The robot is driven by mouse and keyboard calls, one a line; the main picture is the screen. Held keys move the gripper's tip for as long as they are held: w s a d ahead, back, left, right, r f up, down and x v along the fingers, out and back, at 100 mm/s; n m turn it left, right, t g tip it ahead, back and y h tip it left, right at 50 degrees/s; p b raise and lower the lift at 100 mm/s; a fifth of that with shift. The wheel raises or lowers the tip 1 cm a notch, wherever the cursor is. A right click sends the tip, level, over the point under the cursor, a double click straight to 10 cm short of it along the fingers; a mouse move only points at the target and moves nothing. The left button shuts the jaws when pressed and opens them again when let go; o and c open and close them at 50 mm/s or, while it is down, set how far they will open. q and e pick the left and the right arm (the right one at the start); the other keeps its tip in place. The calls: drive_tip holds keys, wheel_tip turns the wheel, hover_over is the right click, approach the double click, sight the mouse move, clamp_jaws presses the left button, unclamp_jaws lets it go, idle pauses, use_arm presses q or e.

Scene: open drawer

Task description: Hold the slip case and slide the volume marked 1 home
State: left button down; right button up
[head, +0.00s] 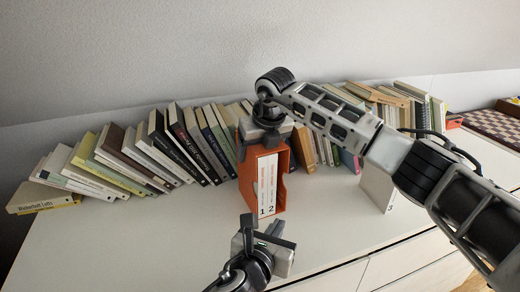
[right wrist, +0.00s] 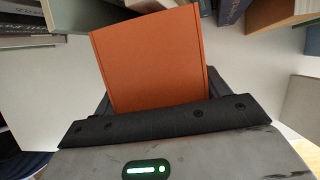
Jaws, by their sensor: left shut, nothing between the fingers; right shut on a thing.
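The orange slip case (head: 281,182) stands upright on the white top, its open side towards me. Two white spines show in it side by side: the volume marked 1 (head: 262,186) on the left and the volume marked 2 (head: 272,184) on the right. They look nearly level; I cannot tell exactly how far volume 1 sits in. My right gripper (head: 264,138) is shut on the upper part of the case, whose orange face (right wrist: 150,62) fills the middle of the right wrist view. My left gripper (head: 262,228) is shut and empty, low in front of the spines.
A pale volume marked 3 (head: 377,186) stands apart on the right, partly behind my right arm. A long row of leaning books (head: 150,150) runs along the wall behind the case. A chequered board (head: 492,126) lies at the far right. The white top (head: 130,235) is clear at left.

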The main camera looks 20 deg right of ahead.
drive_tip(key=shift+r, duration=0.1)
drive_tip(key=o, duration=1.1)
drive_tip(key=shift+o, duration=0.2)
